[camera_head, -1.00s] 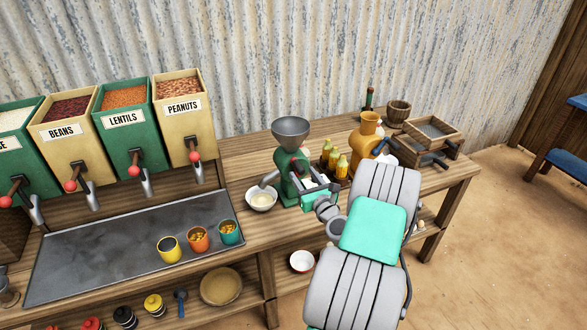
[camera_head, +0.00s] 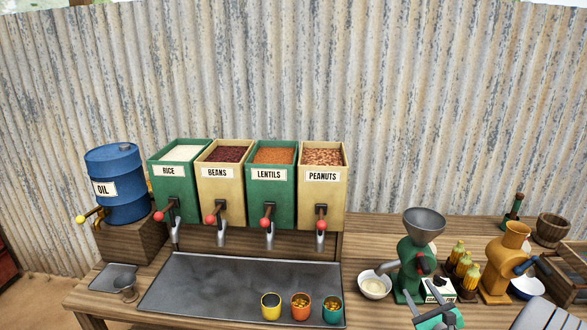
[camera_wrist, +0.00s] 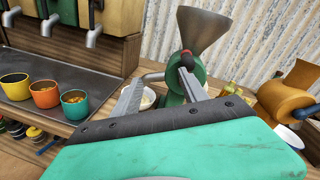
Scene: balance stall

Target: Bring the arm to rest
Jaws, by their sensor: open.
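My gripper (camera_head: 438,292) is at the lower right of the head view, in front of the green grinder (camera_head: 414,270) with its grey hopper. In the wrist view its two grey fingers (camera_wrist: 160,88) stand apart with nothing held between them. Beyond the fingers are the green grinder (camera_wrist: 190,62) and a white bowl (camera_wrist: 148,98), partly hidden by the left finger. Whether the fingers touch anything is hard to tell. Most of my arm is below the head view.
Yellow, orange (camera_head: 301,306) and teal cups stand on the metal tray (camera_head: 215,285). Dispensers (camera_head: 272,190) and a blue oil drum (camera_head: 115,185) are behind and left. Corn cobs (camera_head: 463,268) and an orange grinder (camera_head: 508,262) stand right of the green grinder.

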